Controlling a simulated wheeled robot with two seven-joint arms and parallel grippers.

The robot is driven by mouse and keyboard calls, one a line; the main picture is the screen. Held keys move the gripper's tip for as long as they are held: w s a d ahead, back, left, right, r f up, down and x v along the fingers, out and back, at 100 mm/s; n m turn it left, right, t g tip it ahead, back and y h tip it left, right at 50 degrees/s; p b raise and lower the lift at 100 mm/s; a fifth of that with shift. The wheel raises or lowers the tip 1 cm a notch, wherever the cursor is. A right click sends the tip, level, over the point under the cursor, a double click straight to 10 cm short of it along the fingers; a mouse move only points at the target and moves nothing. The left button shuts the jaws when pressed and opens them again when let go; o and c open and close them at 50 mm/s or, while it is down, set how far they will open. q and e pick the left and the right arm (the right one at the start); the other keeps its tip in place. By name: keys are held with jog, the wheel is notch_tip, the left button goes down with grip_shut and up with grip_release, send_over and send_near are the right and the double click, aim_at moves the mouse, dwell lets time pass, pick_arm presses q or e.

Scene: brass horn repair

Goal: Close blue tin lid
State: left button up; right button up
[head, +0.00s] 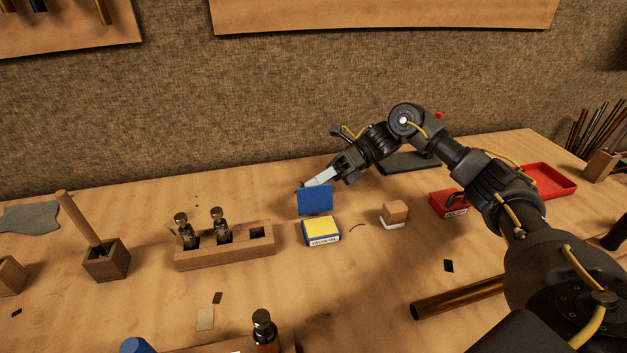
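The blue tin (308,240) stands on the bench near the middle of the head view, with a white label on its front and a yellow filling inside. Its blue lid (315,201) stands open, roughly upright at the tin's back edge. My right gripper (305,185) reaches in from the right behind the lid, its pale fingers pointing left and down near the lid's top edge. The lid hides part of the fingertips, so I cannot tell whether they touch it or how far apart they are. My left gripper is not in view.
A wooden block (225,252) holding valves stands left of the tin. A small wooden-topped block (395,213) stands to its right, then a red box (447,205) and a red tray (550,181). A brass tube (460,297) lies at front right. Bench before the tin is mostly clear.

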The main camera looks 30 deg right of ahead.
jog(key=shift+a+f, duration=0.1)
jog(key=shift+a, duration=0.15)
grip_shut()
dwell(0.3)
